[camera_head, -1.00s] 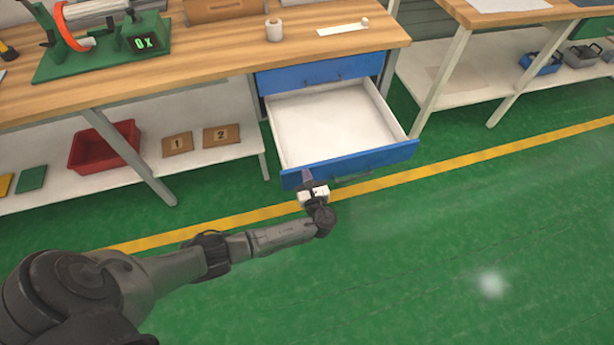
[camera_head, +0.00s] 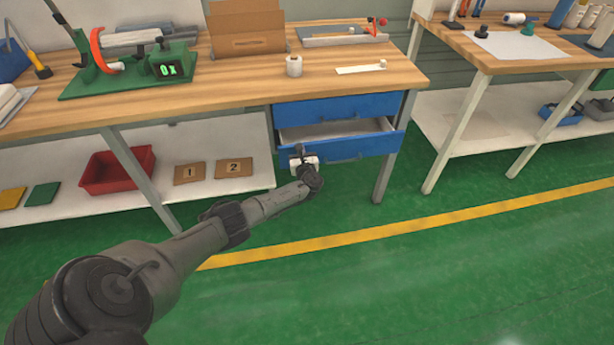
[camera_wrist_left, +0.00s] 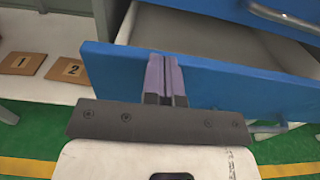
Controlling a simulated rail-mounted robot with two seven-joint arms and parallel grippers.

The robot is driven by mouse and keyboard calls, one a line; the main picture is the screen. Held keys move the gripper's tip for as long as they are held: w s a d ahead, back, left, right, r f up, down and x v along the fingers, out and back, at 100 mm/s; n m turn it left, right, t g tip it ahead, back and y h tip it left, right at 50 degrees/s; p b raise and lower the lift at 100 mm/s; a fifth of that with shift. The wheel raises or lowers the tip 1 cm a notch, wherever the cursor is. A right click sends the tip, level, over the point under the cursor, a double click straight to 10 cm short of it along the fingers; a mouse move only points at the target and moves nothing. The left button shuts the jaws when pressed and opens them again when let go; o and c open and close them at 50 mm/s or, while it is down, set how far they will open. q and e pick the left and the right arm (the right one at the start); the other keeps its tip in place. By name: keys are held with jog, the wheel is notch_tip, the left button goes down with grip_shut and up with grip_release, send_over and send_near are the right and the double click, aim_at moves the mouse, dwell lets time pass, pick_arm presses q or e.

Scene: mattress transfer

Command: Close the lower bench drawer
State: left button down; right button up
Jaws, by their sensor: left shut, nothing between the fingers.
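The lower bench drawer (camera_head: 370,146) has a blue front and a white inside, and stands partly open below the shut upper drawer (camera_head: 340,108). Its blue front also shows in the left wrist view (camera_wrist_left: 235,85), with the white inside behind it. My left gripper (camera_head: 299,152) is at the left end of the drawer front. In the left wrist view its fingers (camera_wrist_left: 165,75) are shut together, empty, with the tips at the front's outer face near the top edge. Whether they touch cannot be told for certain. My right gripper is not in view.
The workbench (camera_head: 235,95) carries a green fixture, a cardboard box and a white roll. Its lower shelf (camera_head: 165,205) holds a red bin (camera_head: 115,178) and numbered plates. A bench leg (camera_head: 392,165) stands right of the drawer. The green floor in front is clear.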

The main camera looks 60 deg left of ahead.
pick_arm(q)
jog(key=b+x, duration=0.1)
jog(key=x, duration=0.1)
jog(key=b+x, duration=0.1)
jog(key=shift+w+a+f+b, duration=0.1)
jog(key=shift+a+f+b, duration=0.2)
jog(key=shift+a, duration=0.1)
jog(key=shift+w+a+r+b, duration=0.25)
jog(key=shift+a+b, duration=0.1)
jog(key=shift+a, duration=0.25)
